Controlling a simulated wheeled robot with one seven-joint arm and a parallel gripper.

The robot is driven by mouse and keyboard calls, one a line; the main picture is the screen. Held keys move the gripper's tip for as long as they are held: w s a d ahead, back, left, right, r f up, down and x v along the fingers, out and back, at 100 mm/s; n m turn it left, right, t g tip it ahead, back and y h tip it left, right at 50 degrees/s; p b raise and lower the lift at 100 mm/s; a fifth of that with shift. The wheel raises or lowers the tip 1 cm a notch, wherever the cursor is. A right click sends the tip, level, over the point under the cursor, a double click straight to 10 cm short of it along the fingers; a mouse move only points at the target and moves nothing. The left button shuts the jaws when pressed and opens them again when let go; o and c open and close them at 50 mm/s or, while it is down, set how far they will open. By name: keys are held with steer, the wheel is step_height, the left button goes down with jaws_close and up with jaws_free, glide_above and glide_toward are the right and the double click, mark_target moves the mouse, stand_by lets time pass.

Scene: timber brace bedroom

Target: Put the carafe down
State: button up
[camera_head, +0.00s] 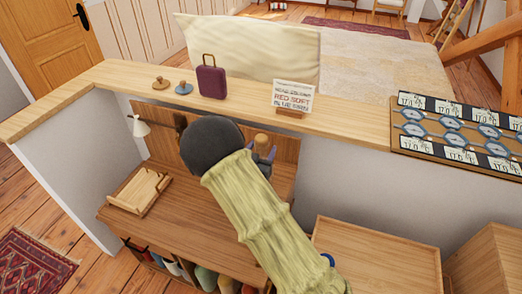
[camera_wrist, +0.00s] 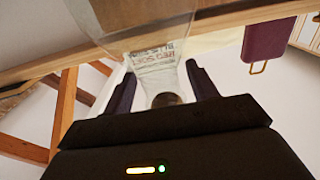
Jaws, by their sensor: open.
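My gripper (camera_head: 264,157) is open, over the desk just in front of the ledge. In the wrist view, its two dark purple fingers (camera_wrist: 158,90) stand on either side of the neck of a clear glass carafe (camera_wrist: 135,45). That view is upside down, and the carafe's wider body is toward the top of the picture. A brown round piece (camera_wrist: 166,100) shows at the mouth. In the head view, a wooden stopper-like knob (camera_head: 263,142) shows beside the fingers. The glass is hardly visible there, and I cannot tell what its base rests on.
On the wooden ledge (camera_head: 345,117) stand a purple case (camera_head: 211,82), a lettered sign (camera_head: 292,98) and two small knobbed pieces (camera_head: 183,88). A patterned board (camera_head: 455,133) lies at right.

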steer(key=b+v, duration=0.3)
steer(key=v, duration=0.9)
stand_by(0.3)
steer(key=w+d+f+n+g+y, duration=0.1)
steer(key=w+d+f+g+y, duration=0.1)
steer(key=d+g+y, duration=0.35)
steer(key=s+d+r+n+g, duration=0.1)
steer(key=s+d+g, duration=0.3)
steer(key=s+d, duration=0.2)
steer(key=s+d+r+n+g+y, duration=0.1)
steer(key=s+d+g, duration=0.3)
steer(key=s, duration=0.7)
steer(key=shift+s+d+r+n, duration=0.2)
steer(key=shift+d+n, duration=0.5)
steer(key=shift+d, duration=0.25)
steer(key=shift+r+g+p, duration=0.25)
steer(key=shift+r+p, duration=0.15)
steer(key=shift+r, duration=0.2)
